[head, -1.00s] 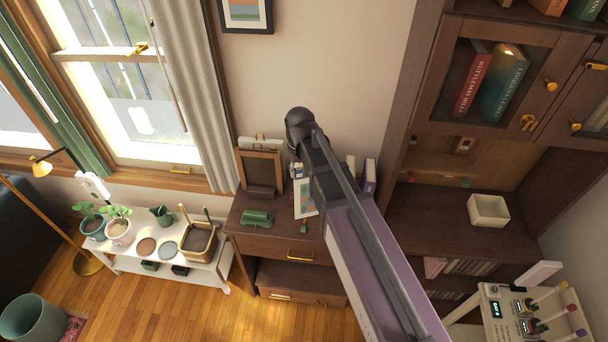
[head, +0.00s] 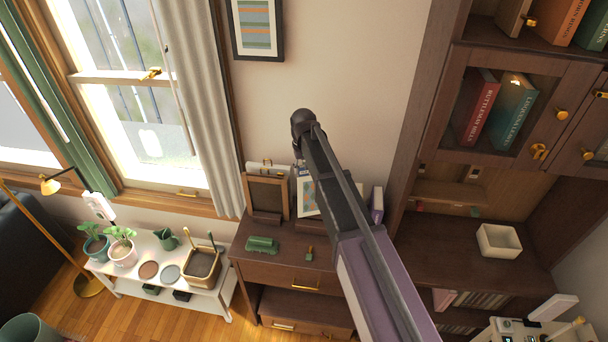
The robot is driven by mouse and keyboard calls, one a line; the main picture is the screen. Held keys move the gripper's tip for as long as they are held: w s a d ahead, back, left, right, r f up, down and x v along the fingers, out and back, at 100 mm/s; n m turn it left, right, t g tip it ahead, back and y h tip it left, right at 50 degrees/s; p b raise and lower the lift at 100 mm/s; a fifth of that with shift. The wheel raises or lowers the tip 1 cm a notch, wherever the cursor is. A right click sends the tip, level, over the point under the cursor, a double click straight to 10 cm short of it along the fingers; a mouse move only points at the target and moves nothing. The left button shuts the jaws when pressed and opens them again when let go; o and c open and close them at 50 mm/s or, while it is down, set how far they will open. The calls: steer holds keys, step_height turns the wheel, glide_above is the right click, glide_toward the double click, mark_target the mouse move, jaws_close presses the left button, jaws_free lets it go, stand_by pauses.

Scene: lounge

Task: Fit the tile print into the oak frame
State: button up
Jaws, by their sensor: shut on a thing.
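The oak frame (head: 287,198), a brown wooden frame with a dark inside, stands upright on a dark stand on the dresser top, left of my arm. The tile print (head: 307,203), a pale sheet with a blue and orange pattern, is upright just right of the frame and apart from it in the picture. My arm covers its right part. My gripper (head: 303,171) shows only as a small piece below my dark wrist, at the print's top edge, and is shut on the print. Its fingertips are mostly hidden.
The dresser (head: 272,268) also bears a green toy van (head: 262,244), a small green and brass item (head: 309,254) and a purple-spined thing (head: 377,205). A striped picture (head: 258,27) hangs above. A tall bookcase (head: 418,130) stands right; a white plant bench (head: 215,297) stands left.

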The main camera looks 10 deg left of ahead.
stand_by(0.3)
steer(key=shift+w, duration=0.3)
steer(key=shift+w+a+f+b, duration=0.1)
steer(key=shift+w+f+b, duration=0.1)
steer(key=shift+f+b, duration=0.75)
steer(key=shift+w+a+f+b, duration=0.1)
steer(key=shift+w+f+b, duration=0.05)
steer(key=shift+f+b, duration=1.15)
steer(key=shift+f, duration=0.05)
steer(key=o, duration=1.2)
steer(key=shift+d, duration=0.1)
steer(key=shift+c, duration=0.2)
steer(key=shift+r, duration=0.2)
step_height(320, 180, up, 13)
steer(key=p, duration=1.3)
steer(key=shift+f, duration=0.2)
